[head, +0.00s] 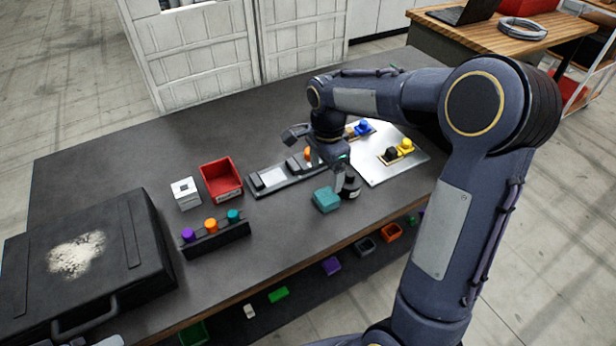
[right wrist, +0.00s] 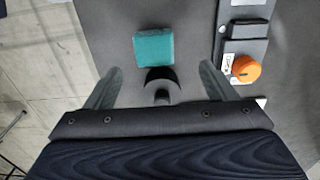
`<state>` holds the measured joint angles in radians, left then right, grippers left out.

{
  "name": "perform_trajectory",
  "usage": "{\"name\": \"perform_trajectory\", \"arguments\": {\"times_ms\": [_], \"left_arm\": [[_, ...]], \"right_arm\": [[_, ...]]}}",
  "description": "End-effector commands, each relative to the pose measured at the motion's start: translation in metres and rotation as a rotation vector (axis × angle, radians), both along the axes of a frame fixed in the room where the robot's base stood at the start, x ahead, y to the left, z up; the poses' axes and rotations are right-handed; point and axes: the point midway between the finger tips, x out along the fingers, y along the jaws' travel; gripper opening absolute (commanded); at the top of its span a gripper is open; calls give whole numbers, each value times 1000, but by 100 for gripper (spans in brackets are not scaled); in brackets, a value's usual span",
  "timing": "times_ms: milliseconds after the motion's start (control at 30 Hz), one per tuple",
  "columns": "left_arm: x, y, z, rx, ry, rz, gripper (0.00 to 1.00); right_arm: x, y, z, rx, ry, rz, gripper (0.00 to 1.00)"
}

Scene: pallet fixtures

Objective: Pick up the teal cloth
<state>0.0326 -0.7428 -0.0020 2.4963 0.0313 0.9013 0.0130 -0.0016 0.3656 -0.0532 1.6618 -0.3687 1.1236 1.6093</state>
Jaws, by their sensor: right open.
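The teal cloth (head: 327,200) is a small folded block lying on the dark table near its front edge. It also shows in the right wrist view (right wrist: 153,48), at the top centre, beyond the fingertips. My right gripper (head: 343,185) is just behind and above the cloth in the head view. In the right wrist view its two fingers (right wrist: 156,85) are spread wide with nothing held between them. A dark round object (right wrist: 160,88) lies between the fingers and the cloth; it shows beside the cloth in the head view too. My left gripper is not in view.
A black fixture (head: 285,178) with an orange knob stands behind the cloth, and a metal plate (head: 408,168) with blue and yellow parts lies to the right. A red bin (head: 221,180), a white block (head: 186,193), a rack of coloured pegs (head: 215,238) and a black case (head: 130,215) stand left.

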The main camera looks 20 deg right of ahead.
Motion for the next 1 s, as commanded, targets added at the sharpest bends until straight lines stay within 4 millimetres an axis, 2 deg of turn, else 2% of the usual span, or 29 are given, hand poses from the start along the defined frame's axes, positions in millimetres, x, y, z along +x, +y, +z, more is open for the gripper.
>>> {"name": "perform_trajectory", "arguments": {"times_ms": [333,500,633,833,867,1000], "left_arm": [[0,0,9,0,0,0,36],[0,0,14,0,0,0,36],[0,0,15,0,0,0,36],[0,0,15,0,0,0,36],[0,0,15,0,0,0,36],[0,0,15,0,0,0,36]], "right_arm": [[-6,4,-39,1,6,-2,78],[-8,6,-65,0,6,-2,78],[-7,7,-75,1,2,-2,78],[-7,7,-76,1,1,-2,78],[-7,7,-76,1,1,-2,77],[-7,6,-75,1,1,-1,59]]}}
